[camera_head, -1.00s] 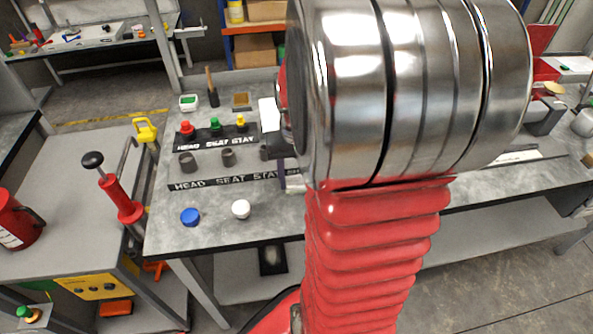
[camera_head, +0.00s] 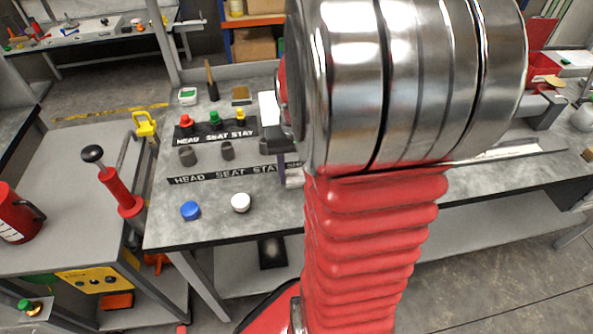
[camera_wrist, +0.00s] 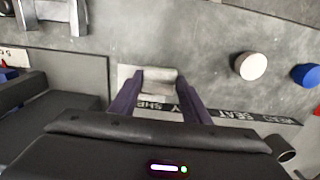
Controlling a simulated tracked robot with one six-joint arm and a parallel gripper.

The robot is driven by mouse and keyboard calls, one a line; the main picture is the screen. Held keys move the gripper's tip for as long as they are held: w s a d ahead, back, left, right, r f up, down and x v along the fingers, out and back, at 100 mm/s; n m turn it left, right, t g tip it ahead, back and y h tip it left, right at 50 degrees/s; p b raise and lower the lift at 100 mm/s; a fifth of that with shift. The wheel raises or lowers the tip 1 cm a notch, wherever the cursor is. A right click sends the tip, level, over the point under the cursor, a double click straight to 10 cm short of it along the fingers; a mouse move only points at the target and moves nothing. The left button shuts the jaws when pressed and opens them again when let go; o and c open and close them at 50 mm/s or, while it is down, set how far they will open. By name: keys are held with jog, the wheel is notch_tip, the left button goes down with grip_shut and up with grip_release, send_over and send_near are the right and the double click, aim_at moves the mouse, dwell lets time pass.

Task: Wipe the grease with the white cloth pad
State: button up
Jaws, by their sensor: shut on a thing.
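My gripper (camera_wrist: 158,90) has two purple fingers closed on a pale, whitish pad (camera_wrist: 158,78) in the wrist view. The pad is over the grey bench top, beside a black label strip marked HEAD SEAT STAY; whether it touches the bench, I cannot tell. In the head view my gripper (camera_head: 286,162) is mostly hidden behind my arm, with a pale bit of the pad (camera_head: 294,179) below it. I cannot make out any grease; part of the bench is hidden by my arm.
A white cap (camera_head: 241,203) and a blue cap (camera_head: 190,211) stand near the front of the bench (camera_head: 220,230). Behind the label strip (camera_head: 222,175) are dark cylinders (camera_head: 227,151) and red, green and yellow-topped parts.

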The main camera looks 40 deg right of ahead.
jog(key=shift+f, duration=0.45)
dwell(0.3)
jog(key=shift+s+d+r, duration=0.1)
jog(key=shift+s+d, duration=0.35)
jog(key=shift+d, duration=0.2)
jog(key=shift+s+d, duration=0.4)
jog(key=shift+d, duration=0.2)
jog(key=shift+s+d+f, duration=0.2)
jog(key=shift+s+d, duration=0.7)
jog(key=shift+d, duration=0.3)
jog(key=shift+a, duration=0.1)
jog(key=shift+w+a+r, duration=0.15)
jog(key=shift+w+a, duration=0.75)
jog(key=shift+a, duration=0.25)
